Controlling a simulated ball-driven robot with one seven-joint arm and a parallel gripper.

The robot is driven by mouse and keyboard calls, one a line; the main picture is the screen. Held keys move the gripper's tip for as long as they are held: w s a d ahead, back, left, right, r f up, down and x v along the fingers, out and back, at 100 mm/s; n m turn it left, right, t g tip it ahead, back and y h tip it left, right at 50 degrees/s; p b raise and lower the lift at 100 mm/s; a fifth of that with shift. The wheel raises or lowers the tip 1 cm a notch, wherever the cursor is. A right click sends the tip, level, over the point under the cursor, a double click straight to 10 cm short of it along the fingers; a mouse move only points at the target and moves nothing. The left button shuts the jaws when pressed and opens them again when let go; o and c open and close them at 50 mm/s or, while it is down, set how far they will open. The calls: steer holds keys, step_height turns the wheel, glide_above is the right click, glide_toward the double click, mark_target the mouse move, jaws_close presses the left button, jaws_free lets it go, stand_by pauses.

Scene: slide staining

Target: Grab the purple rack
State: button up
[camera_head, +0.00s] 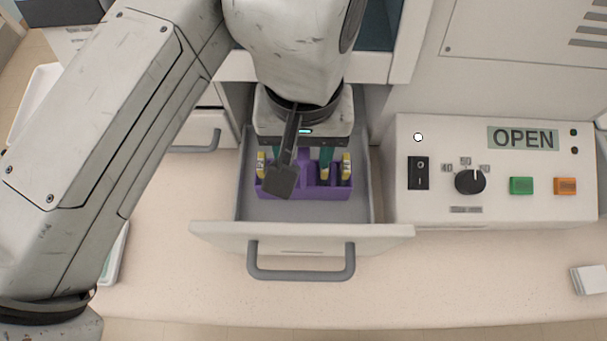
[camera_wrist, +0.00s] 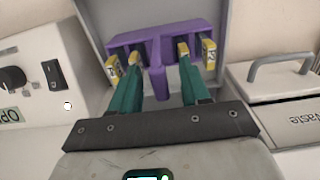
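The purple rack (camera_head: 325,191) sits inside the pulled-out drawer, and it also shows in the wrist view (camera_wrist: 165,32). It has a raised purple handle (camera_wrist: 157,82) in its middle and slides with yellow ends (camera_wrist: 209,53) on both sides. My gripper (camera_head: 307,168) points down over the rack. Its two green fingers, seen in the wrist view (camera_wrist: 158,66), are spread apart, one on each side of the handle, with a gap to it. A dark part on my wrist hides some of the rack in the head view.
A control box (camera_head: 500,170) with a knob and an "OPEN" display stands at right. White slides (camera_head: 590,279) lie at far right.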

jaws_close()
stand_by(0.6)
